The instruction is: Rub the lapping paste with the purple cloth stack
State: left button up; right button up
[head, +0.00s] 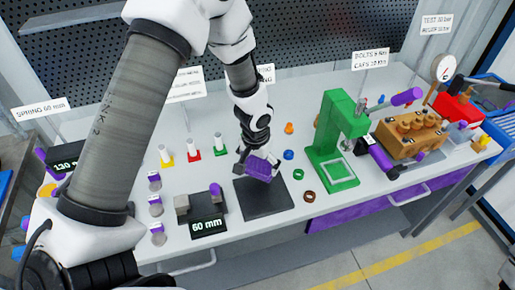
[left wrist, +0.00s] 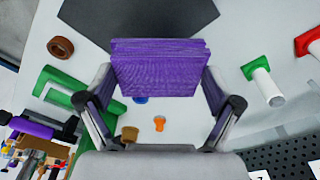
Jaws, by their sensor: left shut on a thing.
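The purple cloth stack (head: 263,168) is held between the fingers of my left gripper (head: 254,162), which is shut on it. In the left wrist view the stack (left wrist: 160,70) shows as several folded purple layers, with a finger at each side. It is over the back part of a dark square plate (head: 265,206), which also shows in the left wrist view (left wrist: 130,18). I cannot tell whether the stack touches the plate. I see no lapping paste on the visible part of the plate; it may lie under the cloth. My right gripper is not in view.
A green press (head: 338,140) stands right of the plate. Left of it is a block fixture with a "60 mm" display (head: 208,226). Small rings (head: 309,196) lie at its right. Colored stands with white pins (head: 193,150) are behind left. The orange pump block (head: 410,135) is farther right.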

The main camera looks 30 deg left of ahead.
pick_arm(q)
jog(key=shift+w+a+r+p, duration=0.1)
jog(key=shift+r+p, duration=0.4)
jog(key=shift+r, duration=0.15)
jog(key=shift+w+a+r+p, duration=0.1)
jog(key=shift+r+p, duration=0.4)
jog(key=shift+r, duration=0.1)
jog(key=shift+s+d+r+p, duration=0.15)
jog(key=shift+r+p, duration=0.15)
jog(key=shift+r, duration=0.15)
